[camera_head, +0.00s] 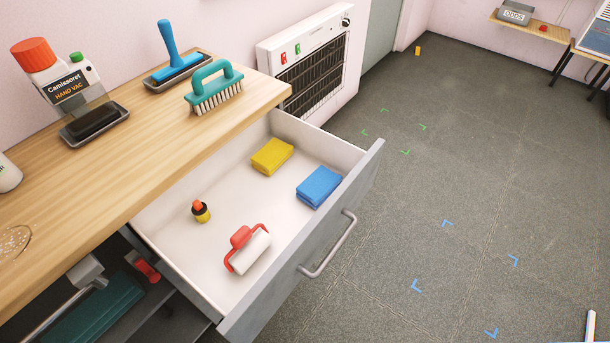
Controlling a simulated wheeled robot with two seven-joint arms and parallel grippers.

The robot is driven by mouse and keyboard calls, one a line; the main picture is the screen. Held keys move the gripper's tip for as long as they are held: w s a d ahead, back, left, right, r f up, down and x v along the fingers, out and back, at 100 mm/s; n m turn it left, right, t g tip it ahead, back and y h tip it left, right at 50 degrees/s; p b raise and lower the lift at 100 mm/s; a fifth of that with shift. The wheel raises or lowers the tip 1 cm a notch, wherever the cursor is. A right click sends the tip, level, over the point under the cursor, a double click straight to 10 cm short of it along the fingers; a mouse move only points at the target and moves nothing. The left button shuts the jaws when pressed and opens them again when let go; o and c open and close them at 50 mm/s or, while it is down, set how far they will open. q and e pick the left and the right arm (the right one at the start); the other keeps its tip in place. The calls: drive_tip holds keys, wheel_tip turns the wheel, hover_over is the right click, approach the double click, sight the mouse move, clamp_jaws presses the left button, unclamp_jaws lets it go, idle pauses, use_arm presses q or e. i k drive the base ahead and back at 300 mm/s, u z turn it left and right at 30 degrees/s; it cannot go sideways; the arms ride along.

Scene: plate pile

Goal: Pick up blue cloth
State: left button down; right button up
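The blue cloth (319,186) is a folded, thick rectangular stack. It lies flat in the open drawer (180,240), near the drawer's front panel at the right end. A similar folded yellow cloth (272,156) lies to its left and a little farther back, apart from it. Nothing covers the blue cloth. Neither of my grippers can be made out in the head view.
The drawer also holds a red-handled roller (248,248) and a small yellow-black bottle (201,212). Its front panel has a metal handle (330,246). Open floor lies to the right.

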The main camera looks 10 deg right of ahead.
sight(319, 186)
drive_tip(key=u, duration=1)
drive_tip(key=k, duration=0.55)
drive_tip(key=z, duration=1.3)
drive_tip(key=i, duration=0.65)
drive_tip(key=u, duration=0.35)
